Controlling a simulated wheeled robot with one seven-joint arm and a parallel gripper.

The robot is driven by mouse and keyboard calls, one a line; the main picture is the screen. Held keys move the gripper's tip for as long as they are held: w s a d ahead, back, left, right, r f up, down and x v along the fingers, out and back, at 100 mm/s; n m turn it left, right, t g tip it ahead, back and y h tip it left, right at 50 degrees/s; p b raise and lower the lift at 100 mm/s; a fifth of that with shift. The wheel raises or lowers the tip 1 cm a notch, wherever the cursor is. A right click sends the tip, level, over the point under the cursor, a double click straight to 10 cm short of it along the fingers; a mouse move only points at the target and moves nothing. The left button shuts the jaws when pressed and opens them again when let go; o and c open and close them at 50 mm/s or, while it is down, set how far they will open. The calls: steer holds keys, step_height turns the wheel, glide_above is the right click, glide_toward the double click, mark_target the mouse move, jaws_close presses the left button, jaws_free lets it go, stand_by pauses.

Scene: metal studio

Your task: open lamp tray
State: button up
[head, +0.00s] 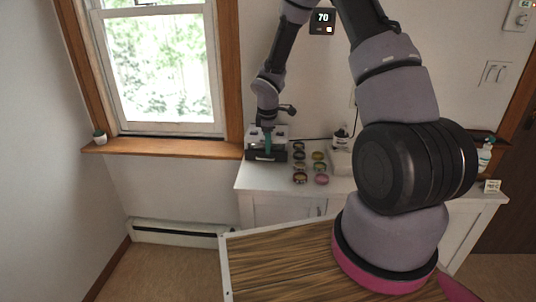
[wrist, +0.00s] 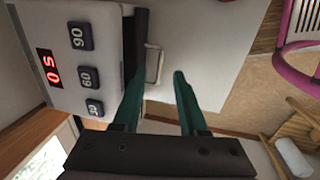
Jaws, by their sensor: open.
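The lamp (wrist: 75,20) is a white box with red lit digits and several dark buttons; it fills the upper left of the wrist view. In the head view the lamp (head: 280,131) stands at the left end of the white cabinet top. Its dark tray (wrist: 139,40) has a thin metal handle (wrist: 155,64). My gripper (wrist: 160,76) has teal fingers, open, with their tips on either side of the handle's near end; I cannot tell whether they touch it. In the head view my gripper (head: 268,146) is at the lamp's front, partly hiding it.
Several small coloured round items (head: 300,167) sit on the cabinet top (head: 264,181) right of the lamp. A pale container (head: 341,162) and a dark bottle (head: 341,138) stand further right. A window sill (head: 165,147) is at left. My arm hides part of the right side.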

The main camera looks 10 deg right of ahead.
steer(key=f, duration=0.5)
steer(key=shift+w+d, duration=0.15)
steer(key=shift+w, duration=0.2)
jaws_close()
steer(key=shift+r, duration=0.1)
stand_by(1.0)
